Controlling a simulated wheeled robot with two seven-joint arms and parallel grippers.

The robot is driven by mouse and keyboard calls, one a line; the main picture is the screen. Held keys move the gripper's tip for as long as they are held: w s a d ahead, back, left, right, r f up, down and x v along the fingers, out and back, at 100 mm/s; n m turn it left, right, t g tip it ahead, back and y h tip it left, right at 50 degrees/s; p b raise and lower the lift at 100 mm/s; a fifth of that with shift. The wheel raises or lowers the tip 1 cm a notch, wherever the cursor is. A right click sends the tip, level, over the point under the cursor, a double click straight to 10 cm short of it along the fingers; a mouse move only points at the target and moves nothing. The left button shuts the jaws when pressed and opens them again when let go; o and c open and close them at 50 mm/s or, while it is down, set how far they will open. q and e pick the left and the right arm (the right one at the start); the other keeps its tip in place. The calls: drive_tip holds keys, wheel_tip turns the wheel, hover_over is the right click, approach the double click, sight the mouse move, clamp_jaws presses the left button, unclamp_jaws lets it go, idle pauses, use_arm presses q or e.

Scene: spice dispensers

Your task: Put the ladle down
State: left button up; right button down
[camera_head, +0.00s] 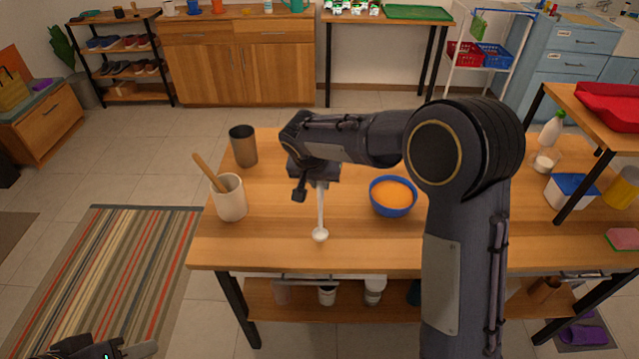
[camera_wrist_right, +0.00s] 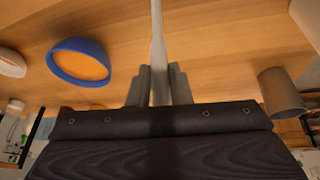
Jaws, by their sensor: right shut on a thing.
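The white ladle (camera_head: 320,210) hangs from my right gripper (camera_head: 312,183), its bowl pointing down and toward the table's front edge. In the right wrist view the ladle's handle (camera_wrist_right: 157,50) runs between the two fingers of my right gripper (camera_wrist_right: 159,85), which are shut on it. From the head view I cannot tell whether the ladle's bowl touches the wooden table (camera_head: 270,240). My left gripper (camera_head: 110,349) shows only in part at the bottom left, away from the table; its jaws are not clear.
A blue bowl with orange contents (camera_head: 392,196) stands right of the ladle; it also shows in the right wrist view (camera_wrist_right: 78,62). A cream crock (camera_head: 230,200) with a wooden utensil and a dark metal cup (camera_head: 243,147) stand left. The table front between is bare.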

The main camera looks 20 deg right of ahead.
drive_tip(key=shift+f, duration=0.7)
drive_tip(key=shift+f+b, duration=0.25)
drive_tip(key=shift+b, duration=0.15)
drive_tip(key=c, duration=1.3)
unclamp_jaws()
drive_tip(key=shift+r, duration=0.15)
